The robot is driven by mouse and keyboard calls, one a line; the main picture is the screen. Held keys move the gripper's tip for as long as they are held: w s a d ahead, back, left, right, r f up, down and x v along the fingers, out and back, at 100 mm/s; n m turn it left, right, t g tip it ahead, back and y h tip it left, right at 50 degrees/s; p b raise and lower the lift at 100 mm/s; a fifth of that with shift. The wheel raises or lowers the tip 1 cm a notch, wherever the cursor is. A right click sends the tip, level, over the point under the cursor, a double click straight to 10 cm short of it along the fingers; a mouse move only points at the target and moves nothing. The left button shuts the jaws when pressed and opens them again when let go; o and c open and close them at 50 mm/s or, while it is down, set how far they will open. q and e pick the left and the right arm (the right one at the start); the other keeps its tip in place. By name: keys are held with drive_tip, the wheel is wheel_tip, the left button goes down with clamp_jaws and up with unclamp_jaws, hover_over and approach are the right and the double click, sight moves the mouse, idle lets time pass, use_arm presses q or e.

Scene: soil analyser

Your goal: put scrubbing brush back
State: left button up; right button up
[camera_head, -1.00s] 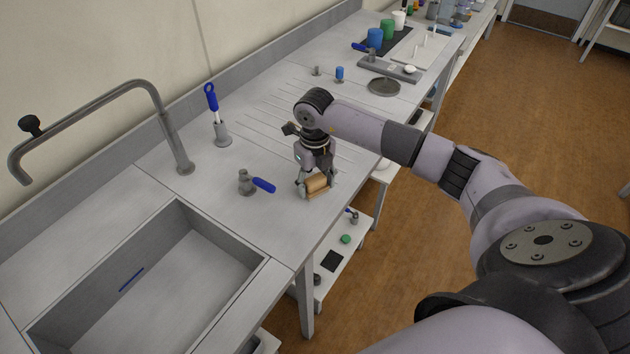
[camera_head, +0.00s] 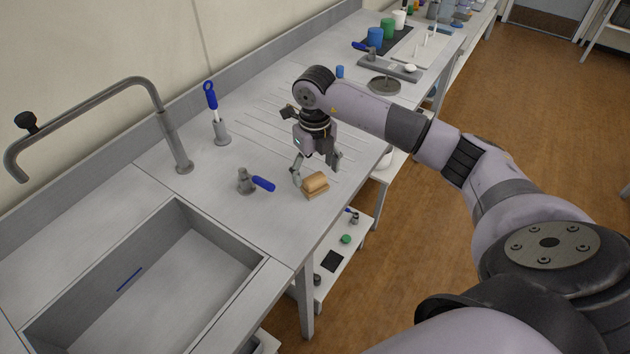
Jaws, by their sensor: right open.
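The scrubbing brush, a small block with a tan wooden top (camera_head: 315,185), sits on the grey worktop (camera_head: 275,215) near its front edge, right of the sink. My right gripper (camera_head: 316,168) is open just above and behind the brush, its fingers spread apart. One finger comes down close to the brush's left end; I cannot tell whether it touches. My left gripper is not in view.
A small grey holder with a blue-handled tool (camera_head: 262,184) stands left of the brush. A blue-handled brush (camera_head: 212,98) stands upright in a grey holder further back. The sink (camera_head: 150,280) and tap (camera_head: 172,135) are at left.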

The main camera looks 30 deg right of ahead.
sight(315, 178)
wheel_tip(315, 178, up, 8)
drive_tip(key=b, duration=0.1)
drive_tip(key=shift+b, duration=0.3)
drive_tip(key=shift+s, duration=0.1)
